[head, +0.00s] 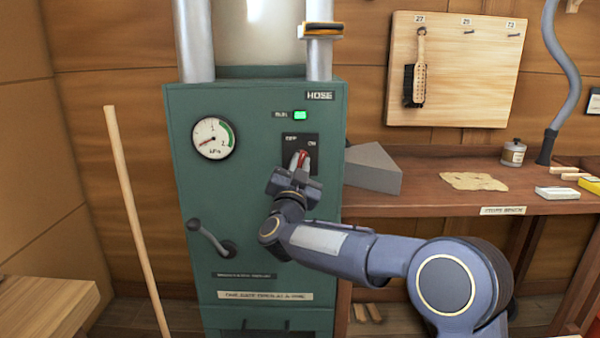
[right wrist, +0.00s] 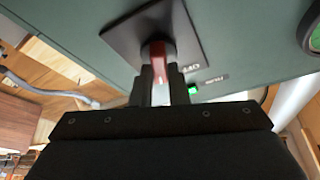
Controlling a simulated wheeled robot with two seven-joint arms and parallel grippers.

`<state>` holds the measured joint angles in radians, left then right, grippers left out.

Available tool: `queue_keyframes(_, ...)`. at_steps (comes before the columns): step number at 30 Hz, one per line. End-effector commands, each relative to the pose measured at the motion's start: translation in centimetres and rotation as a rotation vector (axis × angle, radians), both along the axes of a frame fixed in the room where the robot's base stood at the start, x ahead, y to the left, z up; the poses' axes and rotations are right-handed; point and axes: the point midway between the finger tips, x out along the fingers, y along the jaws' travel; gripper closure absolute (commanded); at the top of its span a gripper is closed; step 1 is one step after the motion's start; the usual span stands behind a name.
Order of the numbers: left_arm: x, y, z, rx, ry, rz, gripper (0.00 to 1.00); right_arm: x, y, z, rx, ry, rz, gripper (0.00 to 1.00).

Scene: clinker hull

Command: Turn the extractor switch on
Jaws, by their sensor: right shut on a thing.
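The extractor switch is a red lever (head: 303,157) on a dark plate (head: 314,164) marked OFF at left and ON at right, on a green cabinet (head: 255,190). My right gripper (head: 300,160) is shut on the lever, its fingers on either side. In the right wrist view the red lever (right wrist: 160,62) runs down between the fingertips (right wrist: 160,85), and the plate (right wrist: 125,32) lies behind it. The gripper hides part of the lever, so its exact lean is hard to tell. The RUN lamp (head: 300,115) glows green. My left gripper is not in view.
A pressure gauge (head: 214,138) and a crank handle (head: 213,238) are on the cabinet's left side. A grey wedge-shaped block (head: 372,168) stands close right of the cabinet on a wooden bench (head: 440,199). A wooden pole (head: 135,220) leans at left.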

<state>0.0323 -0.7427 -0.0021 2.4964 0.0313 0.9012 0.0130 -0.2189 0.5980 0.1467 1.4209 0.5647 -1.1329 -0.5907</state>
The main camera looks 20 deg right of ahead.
Motion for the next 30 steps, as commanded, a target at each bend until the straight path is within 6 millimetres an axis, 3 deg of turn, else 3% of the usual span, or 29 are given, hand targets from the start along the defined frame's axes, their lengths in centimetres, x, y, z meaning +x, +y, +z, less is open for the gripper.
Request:
queue_keyframes(12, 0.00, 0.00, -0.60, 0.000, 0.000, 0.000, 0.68, 0.02, 0.06, -0.03, 0.183, -0.052, 0.000, 1.00)
queue_keyframes(29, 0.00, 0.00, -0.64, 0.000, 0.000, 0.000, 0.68, 0.02, 0.02, 0.00, 0.210, -0.059, 0.000, 1.00)
queue_keyframes(30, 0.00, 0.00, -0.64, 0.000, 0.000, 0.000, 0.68, 0.02, 0.02, 0.00, 0.209, -0.060, -0.001, 0.80)
